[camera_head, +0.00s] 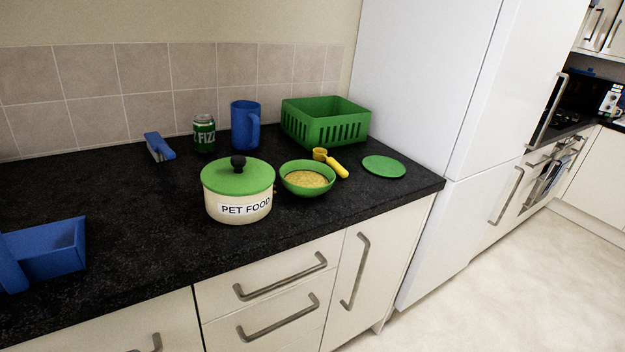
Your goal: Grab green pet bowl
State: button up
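The green pet bowl (308,178) stands upright on the black worktop, near its front edge and right of the middle of the view. It holds yellowish food. A cream pot (238,207) labelled "PET FOOD", with a green lid and black knob, stands just left of the bowl. A yellow scoop (337,167) lies just behind and right of the bowl. My gripper is not visible in this view.
A green disc (384,166) lies at right. A blue dustpan-like object (50,250) is at left. A white fridge (425,80) borders the worktop (130,230).

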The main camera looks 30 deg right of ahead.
aim_at(307, 178)
jog(key=i, duration=0.9)
jog(key=u, duration=0.05)
